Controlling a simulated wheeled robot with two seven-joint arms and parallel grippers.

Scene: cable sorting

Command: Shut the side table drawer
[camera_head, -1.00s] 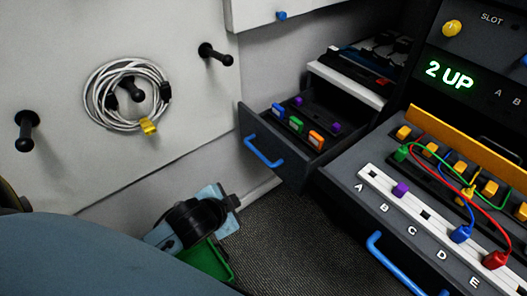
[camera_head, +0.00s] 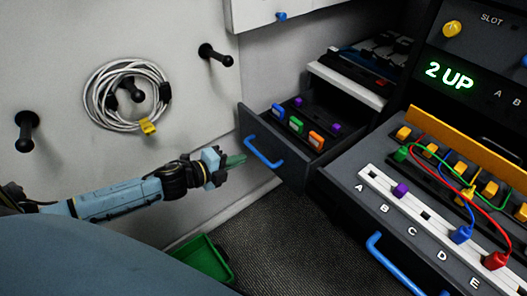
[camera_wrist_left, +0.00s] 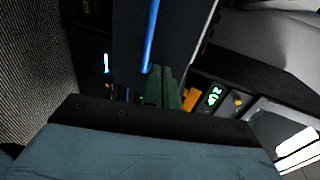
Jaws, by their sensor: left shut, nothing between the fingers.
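The side table drawer (camera_head: 296,168) is pulled open at the middle of the head view. Its blue handle (camera_head: 263,152) is on its front, and it holds several coloured plugs on a dark block. My left gripper (camera_head: 240,160) is shut and empty, just left of the handle, its green fingers pointing at the drawer front. I cannot tell whether they touch it. In the left wrist view, the green fingertips (camera_wrist_left: 160,76) are near the lower end of the blue handle (camera_wrist_left: 151,36). My right gripper is not in view.
A panel with cables and lettered slots (camera_head: 421,217) stands at the right. A coiled white cable (camera_head: 127,96) hangs on a wall peg at the left. A green bin (camera_head: 203,260) is on the floor below my left arm.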

